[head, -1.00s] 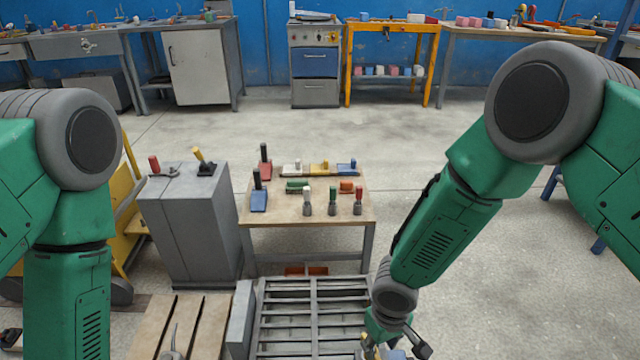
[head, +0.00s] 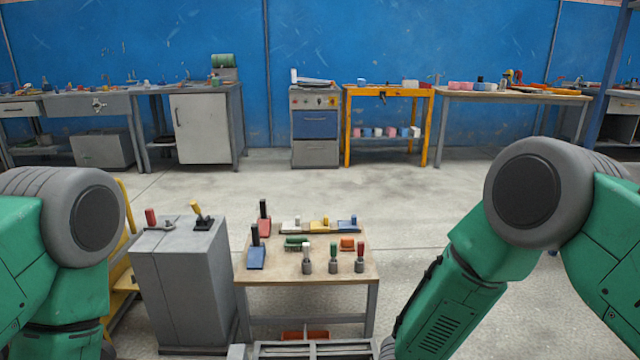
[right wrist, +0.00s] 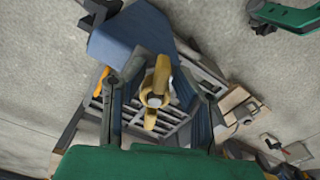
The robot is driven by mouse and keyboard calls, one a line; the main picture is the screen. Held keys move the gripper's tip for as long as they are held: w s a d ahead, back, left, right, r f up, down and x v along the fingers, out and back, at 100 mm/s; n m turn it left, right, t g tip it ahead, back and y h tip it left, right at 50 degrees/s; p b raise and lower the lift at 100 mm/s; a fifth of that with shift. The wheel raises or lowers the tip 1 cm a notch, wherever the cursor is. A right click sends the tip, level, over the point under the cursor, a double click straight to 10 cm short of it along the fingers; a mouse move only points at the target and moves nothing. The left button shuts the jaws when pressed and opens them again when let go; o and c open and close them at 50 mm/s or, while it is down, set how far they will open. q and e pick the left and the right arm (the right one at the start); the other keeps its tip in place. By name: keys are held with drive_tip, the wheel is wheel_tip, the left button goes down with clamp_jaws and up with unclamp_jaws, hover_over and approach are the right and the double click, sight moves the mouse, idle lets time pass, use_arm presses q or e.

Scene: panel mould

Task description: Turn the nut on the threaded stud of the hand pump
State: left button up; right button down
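In the right wrist view a yellow, brass-like nut (right wrist: 155,92) with a round centre and projecting lobes sits in the middle, over a slatted grey frame. A blue block-like body (right wrist: 130,35), perhaps part of the hand pump, lies just beyond it. The stud's thread cannot be made out. My right gripper (right wrist: 158,98) has its two dark fingers spread wide on either side of the nut; no clear contact shows. A green arm end at the top right appears to be my left gripper (right wrist: 262,18); its fingers are too small to read. Neither gripper shows in the head view.
A small wooden-topped table (head: 330,265) with several coloured-handled pieces stands ahead, beside a grey cabinet (head: 182,285) with two levers. The slatted grey frame (head: 318,349) is at the bottom edge. Open concrete floor lies beyond, before benches along a blue wall.

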drive_tip(key=shift+s+a+m, duration=0.1)
drive_tip(key=shift+a+m, duration=0.1)
drive_tip(key=shift+m, duration=0.65)
drive_tip(key=shift+a+m, duration=0.15)
drive_tip(key=shift+m, duration=0.7)
drive_tip(key=m, duration=0.1)
drive_tip(key=m+p, duration=0.1)
drive_tip(key=m, duration=0.1)
drive_tip(key=shift+a, duration=0.3)
drive_tip(key=shift+m, duration=0.3)
drive_tip(key=shift+a+m, duration=0.25)
drive_tip(key=shift+m, duration=0.75)
drive_tip(key=shift+a+m, duration=0.1)
drive_tip(key=shift+m, duration=0.5)
